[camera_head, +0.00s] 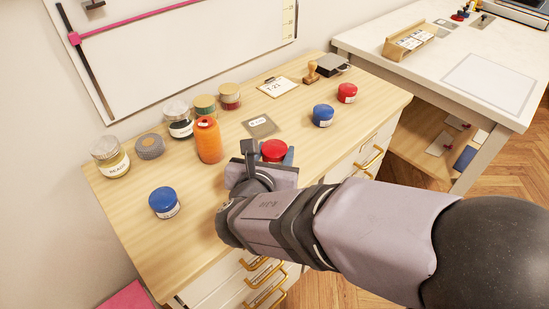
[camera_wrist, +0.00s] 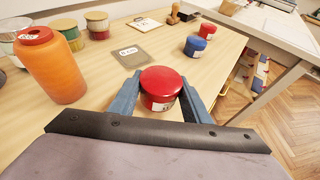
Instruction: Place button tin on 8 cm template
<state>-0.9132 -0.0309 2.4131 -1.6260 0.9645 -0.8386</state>
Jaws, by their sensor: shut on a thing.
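My gripper (camera_head: 272,156) is over the wooden dresser top, its two blue fingers shut on a red button tin with a white label (camera_wrist: 161,84). The red lid of this tin (camera_head: 273,150) also shows in the head view, with its lower part hidden by my wrist. The tin looks upright; I cannot tell whether it touches the wood. The template, a grey square with a white label (camera_head: 262,130), lies flat beyond the held tin, apart from it and bare. It also shows in the wrist view (camera_wrist: 131,60); its label is too small to read surely.
An orange bottle (camera_head: 208,141) stands left of the template. Blue tins (camera_head: 323,115) (camera_head: 164,202) and another red tin (camera_head: 347,93) stand on the dresser. Jars line the wall side. A clipboard (camera_head: 277,87) and stamp (camera_head: 311,73) lie farther back.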

